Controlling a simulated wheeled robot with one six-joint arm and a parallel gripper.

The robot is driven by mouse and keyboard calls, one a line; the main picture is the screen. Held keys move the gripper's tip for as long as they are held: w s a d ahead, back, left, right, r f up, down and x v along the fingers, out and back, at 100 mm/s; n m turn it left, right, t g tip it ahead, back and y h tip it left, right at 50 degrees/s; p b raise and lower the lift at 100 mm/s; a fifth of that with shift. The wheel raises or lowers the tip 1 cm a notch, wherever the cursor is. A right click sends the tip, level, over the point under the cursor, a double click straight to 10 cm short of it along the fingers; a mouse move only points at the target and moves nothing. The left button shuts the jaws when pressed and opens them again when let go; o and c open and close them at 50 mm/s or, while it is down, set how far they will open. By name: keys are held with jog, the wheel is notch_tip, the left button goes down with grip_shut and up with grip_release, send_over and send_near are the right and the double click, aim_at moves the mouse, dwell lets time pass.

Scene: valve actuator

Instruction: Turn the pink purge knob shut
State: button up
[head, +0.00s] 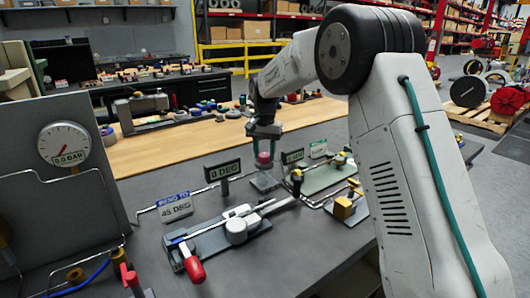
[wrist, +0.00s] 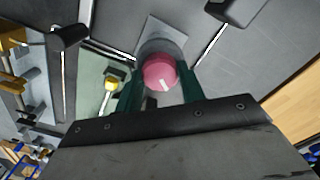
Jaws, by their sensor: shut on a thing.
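The pink purge knob (wrist: 160,73) is a round knob with a short white mark on its face. It sits on a grey cylindrical body with a square base plate (wrist: 166,32). In the head view the knob (head: 263,157) stands on its small plate on the bench. My gripper (head: 264,145) reaches down over it from above. In the wrist view the gripper's green fingers (wrist: 160,90) are on both sides of the knob and shut on it. The lower edge of the knob is partly hidden by the gripper body.
A 0 DEG display (head: 223,171) stands close to the left of the knob. A bending tool with a red handle (head: 193,266) lies in front. A green plate with fittings (head: 325,175) is to the right. A gauge panel (head: 55,170) stands at far left.

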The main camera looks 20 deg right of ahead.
aim_at(264, 154)
jog(key=n, duration=0.3)
jog(key=shift+w+r+n, duration=0.1)
jog(key=shift+r+n, duration=0.05)
jog(key=shift+n, duration=1.95)
jog(key=o, duration=1)
notch_tip(264, 154, up, 8)
jog(key=shift+f, duration=0.15)
